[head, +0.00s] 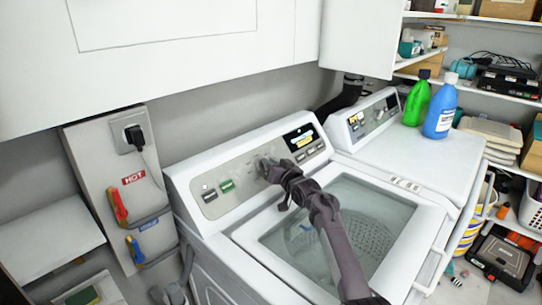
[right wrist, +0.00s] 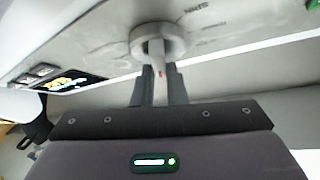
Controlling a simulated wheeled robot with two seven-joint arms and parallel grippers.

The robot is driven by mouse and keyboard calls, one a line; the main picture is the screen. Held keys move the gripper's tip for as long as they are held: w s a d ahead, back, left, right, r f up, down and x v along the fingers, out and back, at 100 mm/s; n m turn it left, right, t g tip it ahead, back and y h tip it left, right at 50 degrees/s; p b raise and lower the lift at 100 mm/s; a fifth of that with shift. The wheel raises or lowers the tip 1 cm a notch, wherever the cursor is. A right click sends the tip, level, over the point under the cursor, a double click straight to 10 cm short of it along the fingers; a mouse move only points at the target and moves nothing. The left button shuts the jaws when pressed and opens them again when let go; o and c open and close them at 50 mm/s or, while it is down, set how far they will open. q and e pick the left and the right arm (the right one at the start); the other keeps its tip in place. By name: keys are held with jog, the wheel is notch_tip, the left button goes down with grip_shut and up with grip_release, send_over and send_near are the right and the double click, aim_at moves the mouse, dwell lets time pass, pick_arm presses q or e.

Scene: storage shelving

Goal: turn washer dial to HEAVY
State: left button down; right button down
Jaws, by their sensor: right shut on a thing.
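The washer (head: 232,238) stands in the middle of the head view with its control panel (head: 240,172) tilted up at the back. Its dial (right wrist: 158,42) is a round grey knob with a raised grip bar, seen in the right wrist view. My right gripper (head: 268,168) is at the panel, over the dial, and hides most of it in the head view. In the right wrist view its two fingers (right wrist: 158,82) stand on either side of the dial's grip bar and are shut on it. Small panel lettering is too blurred to read. My left gripper is not in view.
A lit display (head: 300,137) is at the panel's right. A dryer (head: 400,150) stands to the right, carrying a green bottle (head: 417,100) and a blue bottle (head: 440,108). White cabinets (head: 190,60) hang above. Hot and cold valves (head: 118,205) are at left.

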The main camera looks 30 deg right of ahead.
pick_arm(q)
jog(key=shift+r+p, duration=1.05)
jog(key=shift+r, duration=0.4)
pick_arm(e)
jog(key=shift+m+g+h, duration=0.3)
jog(key=shift+m+h, duration=0.9)
jog(key=shift+m, duration=0.6)
jog(key=c, duration=1.5)
grip_release()
jog(key=shift+o, duration=0.2)
jog(key=shift+s, duration=0.1)
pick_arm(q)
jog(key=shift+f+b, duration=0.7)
pick_arm(e)
jog(key=s, duration=0.7)
jog(key=shift+s+a+r, duration=0.25)
jog(key=shift+a+r, duration=0.15)
